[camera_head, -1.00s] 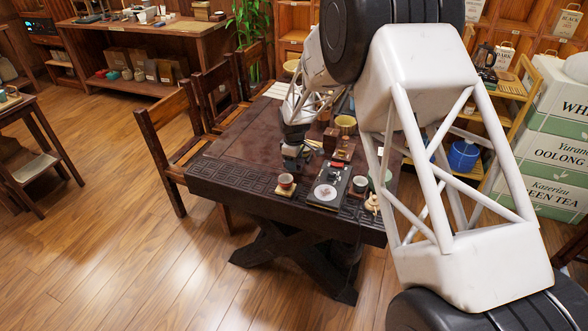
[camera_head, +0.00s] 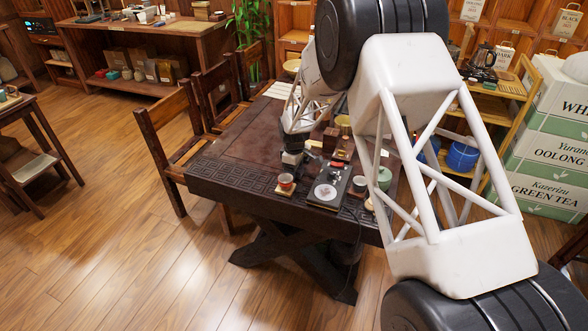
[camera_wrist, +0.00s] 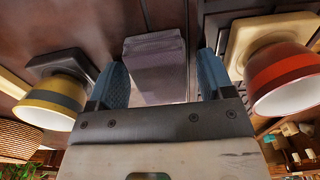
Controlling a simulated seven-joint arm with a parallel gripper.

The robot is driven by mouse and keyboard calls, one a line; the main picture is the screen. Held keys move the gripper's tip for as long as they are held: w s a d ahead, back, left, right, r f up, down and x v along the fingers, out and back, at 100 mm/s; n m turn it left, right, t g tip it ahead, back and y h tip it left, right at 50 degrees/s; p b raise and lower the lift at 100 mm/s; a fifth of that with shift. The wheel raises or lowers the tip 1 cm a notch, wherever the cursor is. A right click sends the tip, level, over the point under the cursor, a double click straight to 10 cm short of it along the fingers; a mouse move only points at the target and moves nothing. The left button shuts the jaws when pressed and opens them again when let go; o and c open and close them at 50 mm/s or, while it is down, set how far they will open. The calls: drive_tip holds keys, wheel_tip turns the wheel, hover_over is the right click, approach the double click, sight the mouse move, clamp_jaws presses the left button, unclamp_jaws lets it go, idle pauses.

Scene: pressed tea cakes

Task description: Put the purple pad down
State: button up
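The purple pad (camera_wrist: 155,62) is a small block-like piece in the wrist view, lying between the two blue fingers of my gripper (camera_wrist: 160,85). The fingers are spread wide; a narrow gap shows on the pad's right, while its left lower edge runs close to the left finger. I cannot tell if that side touches. The pad seems to lie on or just above the dark table. In the head view my gripper (camera_head: 292,160) is low over the near part of the table (camera_head: 235,148); I cannot make out the pad there.
A yellow and grey cup (camera_wrist: 50,102) on a dark base stands left of my gripper, and an orange-red cup (camera_wrist: 282,78) on a pale coaster stands right, both close. A black tray with a white disc (camera_head: 328,185) and a green lidded pot (camera_head: 384,178) stand to the right.

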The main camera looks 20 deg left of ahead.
idle(0.3)
wheel_tip(320, 180, up, 12)
drive_tip(key=shift+r, duration=0.15)
idle(0.6)
idle(0.8)
drive_tip(key=s+d+r+m, duration=0.3)
drive_tip(key=s+d+r, duration=0.3)
drive_tip(key=d, duration=0.4)
drive_tip(key=s+d+r+m+t, duration=0.1)
drive_tip(key=s+d+r+m, duration=0.25)
drive_tip(key=d+r, duration=0.65)
drive_tip(key=s+d+r+m, duration=0.2)
drive_tip(key=s+d+r, duration=0.35)
drive_tip(key=d, duration=0.55)
drive_tip(key=s+d+m, duration=0.3)
drive_tip(key=s+d, duration=0.3)
drive_tip(key=s, duration=0.4)
drive_tip(key=s+d+r+m+t, duration=0.1)
drive_tip(key=s+d+m, duration=0.2)
drive_tip(key=s+d, duration=0.4)
drive_tip(key=s+d+m, duration=0.3)
drive_tip(key=s+d, duration=0.3)
drive_tip(key=s, duration=0.7)
drive_tip(key=shift+s+d+r+m+t, duration=0.15)
drive_tip(key=shift+s+r+m+t, duration=0.15)
drive_tip(key=shift+s+m, duration=0.05)
